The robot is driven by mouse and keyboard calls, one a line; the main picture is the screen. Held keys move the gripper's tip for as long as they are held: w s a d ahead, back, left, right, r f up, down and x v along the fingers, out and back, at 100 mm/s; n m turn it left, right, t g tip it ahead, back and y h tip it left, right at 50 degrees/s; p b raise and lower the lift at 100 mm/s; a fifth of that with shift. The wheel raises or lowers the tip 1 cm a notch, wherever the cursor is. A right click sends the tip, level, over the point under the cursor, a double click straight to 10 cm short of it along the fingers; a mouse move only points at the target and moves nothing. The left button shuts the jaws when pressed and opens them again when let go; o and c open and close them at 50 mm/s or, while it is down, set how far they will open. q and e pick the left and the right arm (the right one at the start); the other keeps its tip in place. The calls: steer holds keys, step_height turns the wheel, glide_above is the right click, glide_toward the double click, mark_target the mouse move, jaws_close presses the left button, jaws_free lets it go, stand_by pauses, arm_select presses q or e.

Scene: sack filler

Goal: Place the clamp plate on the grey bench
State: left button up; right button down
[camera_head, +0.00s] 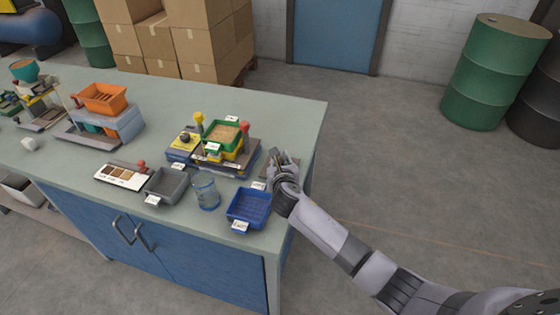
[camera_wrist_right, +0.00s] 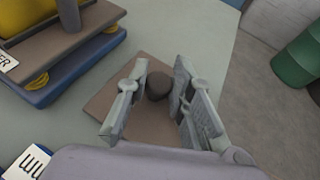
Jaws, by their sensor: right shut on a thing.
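The clamp plate (camera_wrist_right: 108,104) is a flat brown square with a dark round knob (camera_wrist_right: 157,84) on top. In the right wrist view it is below my right gripper (camera_head: 281,162), whose fingers are shut on the knob. In the head view the gripper hides most of the plate. The plate is level, at or close above the right end of the grey bench (camera_head: 298,124); I cannot tell whether it touches the top. My left gripper is not in view.
A blue tray (camera_head: 248,207), a clear beaker (camera_head: 206,192) and a grey tray (camera_head: 167,186) stand left of the gripper. The sack filler with its green hopper (camera_head: 223,134) is behind them. Bare bench top lies along the right edge.

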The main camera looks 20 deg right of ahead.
steer(key=c, duration=1.4)
jaws_free()
steer(key=shift+r, duration=0.1)
steer(key=v, duration=1.2)
steer(key=shift+s, duration=0.1)
